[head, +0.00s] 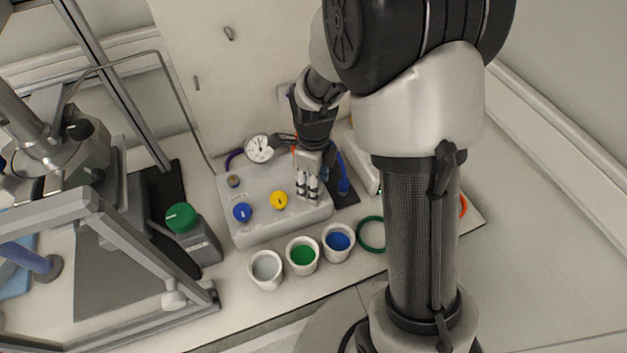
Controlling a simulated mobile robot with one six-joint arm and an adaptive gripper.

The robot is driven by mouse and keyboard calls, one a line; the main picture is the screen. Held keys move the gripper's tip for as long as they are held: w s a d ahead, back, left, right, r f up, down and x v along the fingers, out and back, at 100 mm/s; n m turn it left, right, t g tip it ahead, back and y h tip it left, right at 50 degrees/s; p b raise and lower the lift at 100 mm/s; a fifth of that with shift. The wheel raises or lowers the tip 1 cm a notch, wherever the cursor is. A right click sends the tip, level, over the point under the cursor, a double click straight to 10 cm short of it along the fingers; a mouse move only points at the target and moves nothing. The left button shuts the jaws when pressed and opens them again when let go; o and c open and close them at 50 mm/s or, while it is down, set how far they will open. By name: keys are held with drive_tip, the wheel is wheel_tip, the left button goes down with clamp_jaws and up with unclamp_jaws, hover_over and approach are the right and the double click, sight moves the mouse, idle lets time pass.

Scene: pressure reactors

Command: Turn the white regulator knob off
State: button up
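A pale regulator box (262,230) lies on the bench. A blue knob (242,212) and a yellow knob (279,200) stand in a row on its top. My gripper (307,194) points down at the right end of this row, beside the yellow knob. Its two pale fingers are close together, at or just above the box top. I cannot make out the white knob; the spot under my fingers is covered by them. Whether the fingers hold anything is too small to tell.
A round gauge (259,149) stands behind the box, close to my wrist. Cups with grey (266,270), green (302,255) and blue (338,241) contents stand in front. A green-knobbed unit (182,218) and a metal frame (100,200) are at left. A green ring (361,238) lies right of the cups.

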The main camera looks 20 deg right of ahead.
drive_tip(key=c, duration=0.7)
